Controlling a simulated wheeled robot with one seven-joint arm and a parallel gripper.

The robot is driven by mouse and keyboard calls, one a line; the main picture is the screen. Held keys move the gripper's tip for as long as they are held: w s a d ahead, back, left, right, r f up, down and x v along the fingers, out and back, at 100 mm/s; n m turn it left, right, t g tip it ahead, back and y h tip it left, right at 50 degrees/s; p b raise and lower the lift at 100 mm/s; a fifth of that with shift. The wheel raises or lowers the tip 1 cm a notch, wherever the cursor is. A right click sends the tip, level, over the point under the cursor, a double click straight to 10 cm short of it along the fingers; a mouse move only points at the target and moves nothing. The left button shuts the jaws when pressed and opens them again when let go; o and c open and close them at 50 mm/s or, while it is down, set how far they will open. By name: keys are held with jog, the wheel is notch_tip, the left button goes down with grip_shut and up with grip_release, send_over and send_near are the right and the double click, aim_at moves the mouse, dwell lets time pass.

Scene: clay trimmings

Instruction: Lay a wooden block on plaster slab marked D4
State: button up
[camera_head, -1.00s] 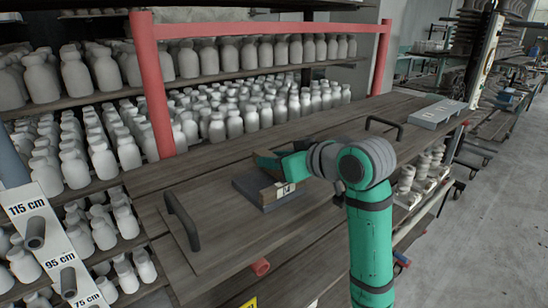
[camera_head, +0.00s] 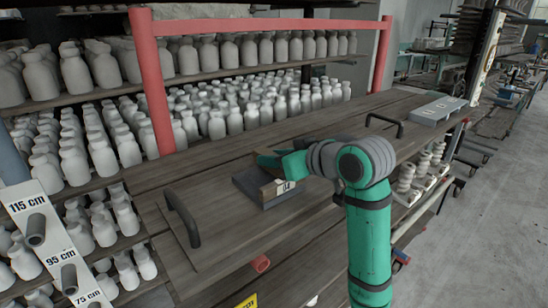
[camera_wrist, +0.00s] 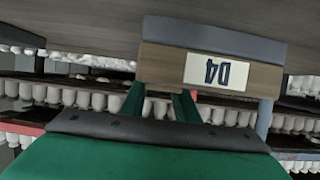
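A white label reading D4 (camera_wrist: 216,71) shows upside down against the wooden face. It also appears small in the head view. My green gripper (camera_head: 277,160) is just above the block. In the wrist view its two fingers (camera_wrist: 160,104) are apart, with background visible between them. Their tips meet the block's edge in the picture; contact is unclear.
The wooden workbench (camera_head: 215,160) is clear around the slab. Black handles (camera_head: 182,218) (camera_head: 384,123) stand at both sides. A red frame (camera_head: 152,85) and shelves of white bottles are behind. A grey slab (camera_head: 437,110) lies at the far right end.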

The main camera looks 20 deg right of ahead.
jog(key=o, duration=1.2)
jog(key=shift+c, duration=0.2)
jog(key=v, duration=1)
jog(key=shift+s+d+r, duration=0.1)
jog(key=shift+s+r, duration=0.1)
jog(key=shift+s, duration=0.15)
jog(key=shift+w, duration=0.1)
